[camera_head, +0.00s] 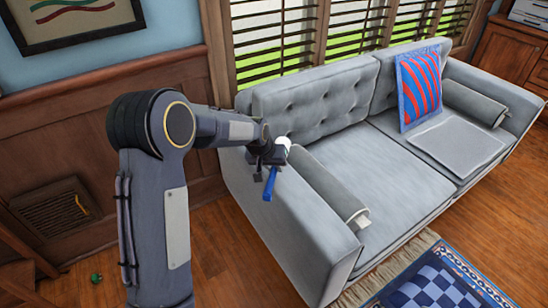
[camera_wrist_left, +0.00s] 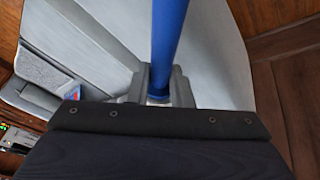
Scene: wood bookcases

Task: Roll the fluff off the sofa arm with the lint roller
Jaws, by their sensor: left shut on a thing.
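My left gripper (camera_head: 265,163) is shut on the lint roller, over the near-left arm of the grey sofa. The lint roller has a blue handle (camera_head: 269,187) pointing toward the front of the sofa and a white roller head (camera_head: 283,144) beyond the gripper. In the left wrist view the blue handle (camera_wrist_left: 169,40) runs up from between my fingers. The sofa arm (camera_head: 262,212) lies below the roller; I cannot tell whether they touch. I cannot make out any fluff on the arm. My right gripper is not in view.
A grey bolster (camera_head: 325,187) with a pale patch at its end lies along the inside of the arm. A blue and red cushion (camera_head: 419,89) and a flat grey pad (camera_head: 458,143) are farther right. A chequered blue rug (camera_head: 435,288) lies in front.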

